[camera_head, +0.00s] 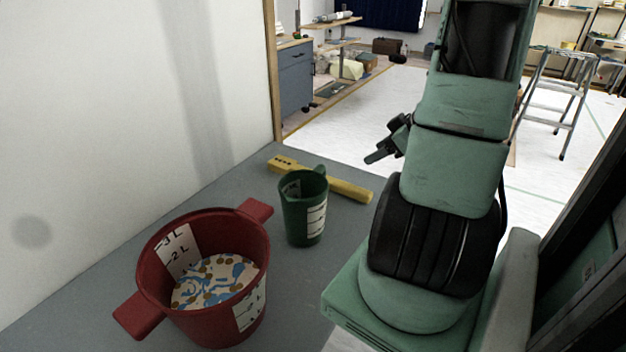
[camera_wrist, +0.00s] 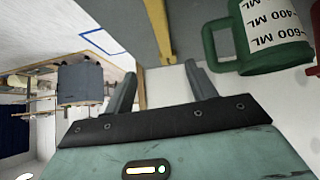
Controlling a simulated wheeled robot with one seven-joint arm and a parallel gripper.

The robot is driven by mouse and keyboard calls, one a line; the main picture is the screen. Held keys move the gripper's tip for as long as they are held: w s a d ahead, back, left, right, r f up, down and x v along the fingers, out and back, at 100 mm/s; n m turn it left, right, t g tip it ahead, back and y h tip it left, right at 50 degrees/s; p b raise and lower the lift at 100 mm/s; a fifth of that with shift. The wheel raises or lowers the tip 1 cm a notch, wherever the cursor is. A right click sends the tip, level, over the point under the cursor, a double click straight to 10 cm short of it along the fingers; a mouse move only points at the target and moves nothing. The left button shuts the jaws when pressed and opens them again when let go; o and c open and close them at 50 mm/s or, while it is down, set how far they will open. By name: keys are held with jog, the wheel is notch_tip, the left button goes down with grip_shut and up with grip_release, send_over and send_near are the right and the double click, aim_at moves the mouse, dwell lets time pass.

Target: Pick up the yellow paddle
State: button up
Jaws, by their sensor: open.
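The yellow paddle (camera_head: 336,185) lies flat on the grey table behind the green measuring cup, which hides part of its middle. In the head view its left end has several dark holes. In the wrist view part of the paddle (camera_wrist: 158,28) shows beyond my gripper's fingertips, near the gap between them. My gripper (camera_wrist: 158,72) is open and empty, with its two fingers spread apart. In the head view my gripper (camera_head: 376,150) shows small beside my green arm, above and to the right of the paddle.
The green measuring cup (camera_head: 304,210) stands close in front of the paddle; it also shows in the wrist view (camera_wrist: 222,38). A red pot (camera_head: 160,290) with patterned contents stands at the front left. A white wall (camera_head: 90,120) borders the grey table (camera_head: 235,190) on the left.

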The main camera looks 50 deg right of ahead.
jog(key=s, duration=0.3)
jog(key=b, duration=0.4)
send_near(343, 183)
jog(key=x, duration=0.4)
jog(key=shift+w+a+r, duration=0.15)
jog(key=shift+w+r, duration=0.05)
jog(key=shift+r, duration=0.05)
jog(key=x, duration=0.1)
jog(key=b+x, duration=0.1)
jog(key=x, duration=0.1)
jog(key=b+x, duration=0.1)
jog(key=x, duration=0.1)
jog(key=shift+s+f, duration=0.25)
jog(key=shift+s, duration=0.1)
jog(key=shift+w+f+b, duration=0.1)
jog(key=shift+w+b, duration=0.1)
jog(key=shift+b, duration=0.1)
jog(key=shift+c, duration=0.3)
jog(key=c, duration=1)
